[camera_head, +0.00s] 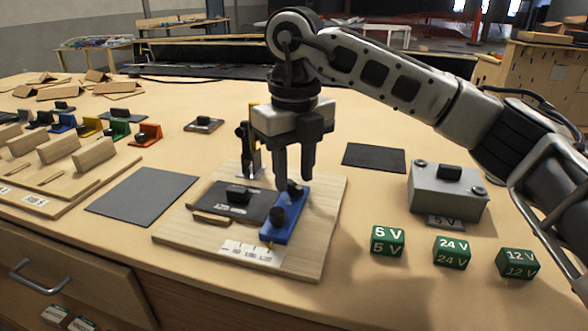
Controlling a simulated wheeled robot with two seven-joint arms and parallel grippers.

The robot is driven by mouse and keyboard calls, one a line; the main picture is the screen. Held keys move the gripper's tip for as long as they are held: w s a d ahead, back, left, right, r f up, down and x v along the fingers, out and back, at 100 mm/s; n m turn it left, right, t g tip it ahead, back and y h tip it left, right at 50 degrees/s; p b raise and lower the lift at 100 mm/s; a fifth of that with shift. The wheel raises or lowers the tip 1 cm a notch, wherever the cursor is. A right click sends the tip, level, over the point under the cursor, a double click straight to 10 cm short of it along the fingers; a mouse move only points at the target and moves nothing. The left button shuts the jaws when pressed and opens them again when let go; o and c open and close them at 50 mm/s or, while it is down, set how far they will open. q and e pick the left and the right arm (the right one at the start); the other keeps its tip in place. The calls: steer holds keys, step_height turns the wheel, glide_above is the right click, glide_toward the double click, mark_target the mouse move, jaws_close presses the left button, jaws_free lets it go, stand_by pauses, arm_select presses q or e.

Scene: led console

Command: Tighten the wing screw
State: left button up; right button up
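The blue block (285,232) sits on the right part of a wooden board (325,205). A dark knob (278,216) stands near its front, and a small dark piece (294,187), which looks like the wing screw, is at its back end. My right gripper (294,181) points straight down over that back end. Its two fingers stand apart with a narrow gap, and the dark piece shows at the fingertips. Whether they press on it is too small to tell. My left gripper is not in view.
A dark plate with a black knob (238,193) lies left of the blue block. A dark upright clamp (249,148) stands behind. A grey box (447,190) and green voltage cubes (387,240) are at right. A grey mat (142,195) lies clear at left.

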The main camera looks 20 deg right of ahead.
mark_target(295, 184)
steer(key=shift+f, duration=0.15)
step_height(295, 184, up, 16)
steer(key=p, duration=0.2)
steer(key=shift+p, duration=0.4)
